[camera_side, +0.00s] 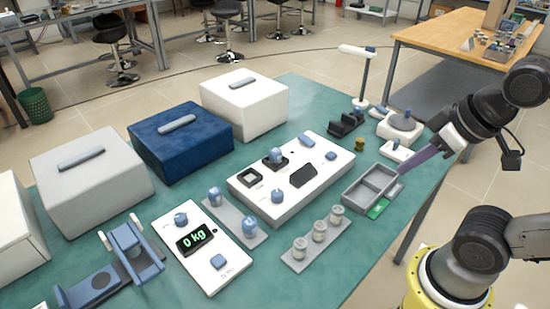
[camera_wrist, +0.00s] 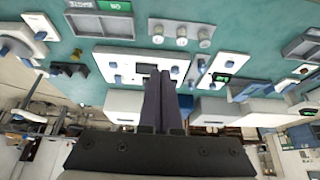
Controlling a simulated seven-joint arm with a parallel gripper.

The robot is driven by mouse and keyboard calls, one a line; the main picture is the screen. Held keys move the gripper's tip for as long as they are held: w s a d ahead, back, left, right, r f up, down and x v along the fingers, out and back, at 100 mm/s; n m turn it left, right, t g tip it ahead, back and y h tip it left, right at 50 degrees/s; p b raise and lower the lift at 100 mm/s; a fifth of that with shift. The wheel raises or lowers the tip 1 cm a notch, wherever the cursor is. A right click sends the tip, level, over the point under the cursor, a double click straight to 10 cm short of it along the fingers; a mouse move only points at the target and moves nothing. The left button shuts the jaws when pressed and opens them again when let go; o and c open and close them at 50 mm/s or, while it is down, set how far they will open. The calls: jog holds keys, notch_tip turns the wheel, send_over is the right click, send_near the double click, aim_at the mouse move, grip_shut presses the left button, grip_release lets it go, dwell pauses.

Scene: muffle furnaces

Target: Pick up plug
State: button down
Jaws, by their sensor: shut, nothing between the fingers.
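My gripper (camera_side: 403,167) is shut and empty, its long purple-grey fingers slanting down to the left above the right end of a grey two-compartment tray (camera_side: 346,200). In the wrist view its fingers (camera_wrist: 160,78) lie together in the middle. I cannot tell for certain which thing is the plug. A blue-grey knob-like piece (camera_side: 275,156) stands in a dark square on the white panel (camera_side: 329,168), and another blue knob (camera_side: 278,195) stands nearer the panel's front edge. The fingers are apart from both. In the wrist view, the fingers hide part of the white panel (camera_wrist: 108,58).
A strip with several small jars (camera_side: 320,230) lies in front of the panel. A scale reading 0 kg (camera_side: 215,262) is to the left. Blue (camera_side: 180,140) and white (camera_side: 245,105) furnaces stand behind. A lamp (camera_side: 362,80) rises at the back. The front right green tabletop is clear.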

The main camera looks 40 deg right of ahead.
jog(key=c, duration=1.5)
grip_release()
jog(key=shift+c, duration=0.2)
jog(key=o, duration=1.2)
jog(key=shift+o, duration=0.2)
